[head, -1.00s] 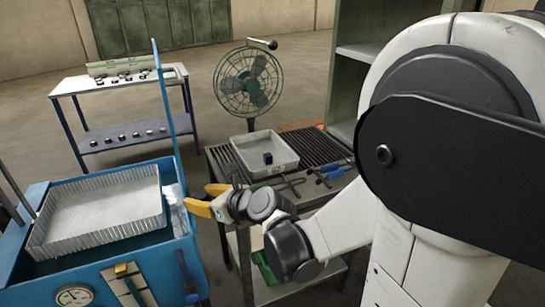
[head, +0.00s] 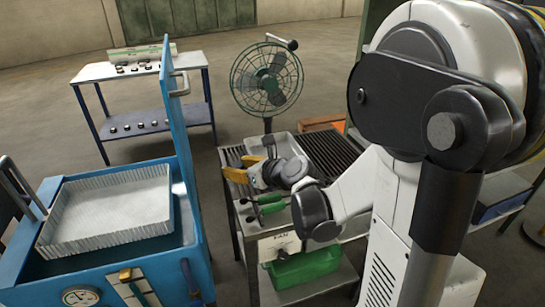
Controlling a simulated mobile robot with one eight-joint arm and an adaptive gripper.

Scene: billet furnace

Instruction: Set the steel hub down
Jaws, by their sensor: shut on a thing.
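My gripper (head: 240,170) has yellow fingertips and points left, over or just above the left part of the slatted table (head: 335,150). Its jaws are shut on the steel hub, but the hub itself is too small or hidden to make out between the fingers. A pale tray (head: 284,143) on the table lies just behind the gripper. The gripper and wrist cover much of the tray and its contents. I cannot tell whether the fingers touch the tray or the table.
Green-handled tools (head: 270,204) lie at the table's front left, and a green bin (head: 302,267) is below. A fan (head: 267,80) stands behind the table. A blue furnace (head: 150,267) with a pale ribbed tray (head: 110,205) is left. A back trolley (head: 140,75) holds small parts.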

